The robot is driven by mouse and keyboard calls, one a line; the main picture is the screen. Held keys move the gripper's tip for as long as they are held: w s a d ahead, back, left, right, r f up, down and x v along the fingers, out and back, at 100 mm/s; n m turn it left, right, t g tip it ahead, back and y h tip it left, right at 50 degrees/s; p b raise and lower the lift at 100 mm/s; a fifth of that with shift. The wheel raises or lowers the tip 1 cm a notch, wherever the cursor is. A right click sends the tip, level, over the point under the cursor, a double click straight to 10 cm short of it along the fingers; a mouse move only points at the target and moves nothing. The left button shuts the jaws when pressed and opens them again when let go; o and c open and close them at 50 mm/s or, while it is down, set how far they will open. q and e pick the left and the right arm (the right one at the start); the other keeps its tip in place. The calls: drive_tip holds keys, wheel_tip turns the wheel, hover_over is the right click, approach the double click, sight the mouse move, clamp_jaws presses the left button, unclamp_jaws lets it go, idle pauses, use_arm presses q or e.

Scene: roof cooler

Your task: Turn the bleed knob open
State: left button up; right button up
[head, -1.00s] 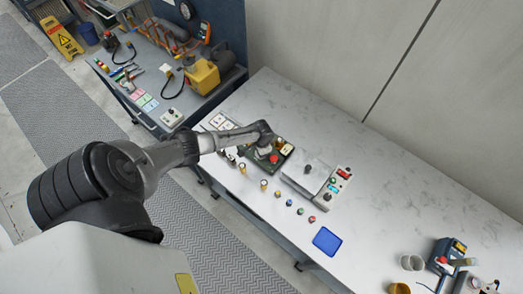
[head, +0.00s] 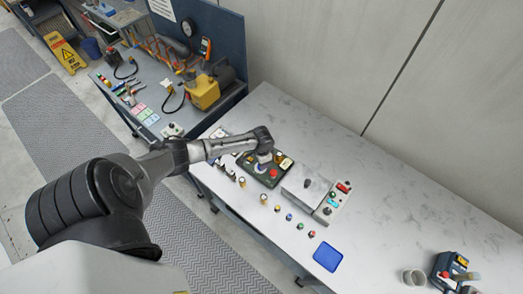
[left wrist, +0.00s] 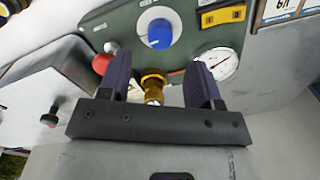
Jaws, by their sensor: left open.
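A dark green panel (head: 258,173) lies on the white workbench under my left gripper (head: 264,157). In the left wrist view, the green panel (left wrist: 195,38) carries a blue knob (left wrist: 160,35) on a white dial, a round gauge (left wrist: 222,65) and a red button (left wrist: 102,63). A brass fitting (left wrist: 153,88) shows between the fingers of my left gripper (left wrist: 161,72). These fingers are open, one on each side of the fitting, with gaps visible. The blue knob lies beyond the fingertips. Which part is the bleed knob is not marked. My right gripper is not in view.
Beside the panel is a grey box (head: 303,186) with a control strip (head: 334,203). Several small coloured knobs line the bench's front, ending at a blue tray (head: 328,257). A tool bench with a yellow device (head: 203,92) stands at the back left.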

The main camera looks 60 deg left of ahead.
use_arm(q)
wheel_tip(320, 180, up, 8)
drive_tip(key=shift+d, duration=0.15)
idle(0.5)
